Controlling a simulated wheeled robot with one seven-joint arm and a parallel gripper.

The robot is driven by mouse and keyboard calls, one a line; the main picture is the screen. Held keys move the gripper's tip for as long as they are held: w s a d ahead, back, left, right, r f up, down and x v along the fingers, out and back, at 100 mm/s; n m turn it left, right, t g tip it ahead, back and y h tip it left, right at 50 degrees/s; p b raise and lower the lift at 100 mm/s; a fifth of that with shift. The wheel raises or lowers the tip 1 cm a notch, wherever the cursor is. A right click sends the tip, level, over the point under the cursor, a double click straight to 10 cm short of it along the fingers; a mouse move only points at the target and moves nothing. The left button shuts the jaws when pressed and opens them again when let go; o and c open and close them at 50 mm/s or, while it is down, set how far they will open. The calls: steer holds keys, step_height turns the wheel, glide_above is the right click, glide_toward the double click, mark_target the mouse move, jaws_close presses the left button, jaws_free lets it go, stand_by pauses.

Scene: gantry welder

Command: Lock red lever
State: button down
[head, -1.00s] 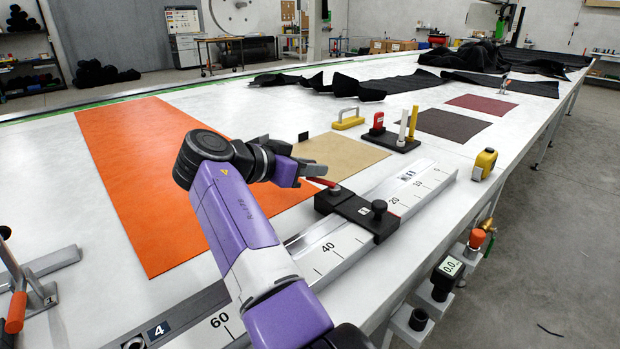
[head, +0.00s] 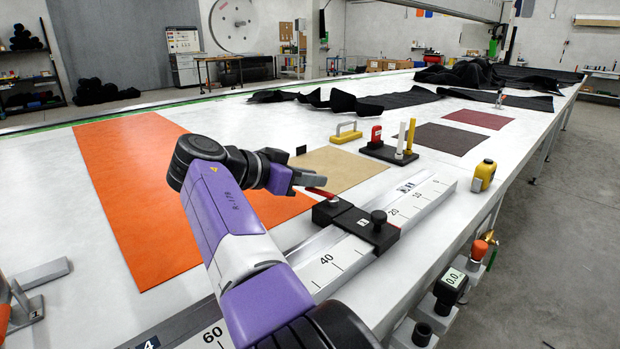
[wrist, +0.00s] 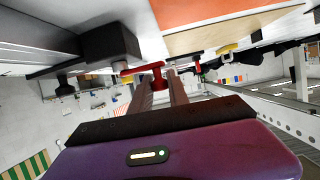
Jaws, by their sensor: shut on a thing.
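The red lever (head: 321,192) sticks out to the left from a black clamp block (head: 362,226) that sits across the silver ruler rail. My gripper (head: 318,184) is at the lever's free end, with its fingers closed on it. In the wrist view the red lever (wrist: 143,69) runs between the two fingertips (wrist: 158,84), and the black block (wrist: 108,44) is just left of them. The fingers hide part of the lever in the head view.
The rail (head: 425,200) carries a numbered scale along the table's right side. A yellow handle (head: 346,136), a black holder (head: 388,154) with upright sticks and a yellow device (head: 485,172) lie beyond. Orange (head: 140,200) and tan sheets lie flat at left and behind.

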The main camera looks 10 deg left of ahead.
steer(key=c, duration=1.3)
jaws_free()
steer(key=shift+f, duration=0.15)
steer(key=shift+o, duration=0.2)
steer(key=v, duration=0.7)
steer(key=shift+s+a+r+p, duration=0.2)
steer(key=shift+s+r+p, duration=0.05)
steer(key=shift+p, duration=0.1)
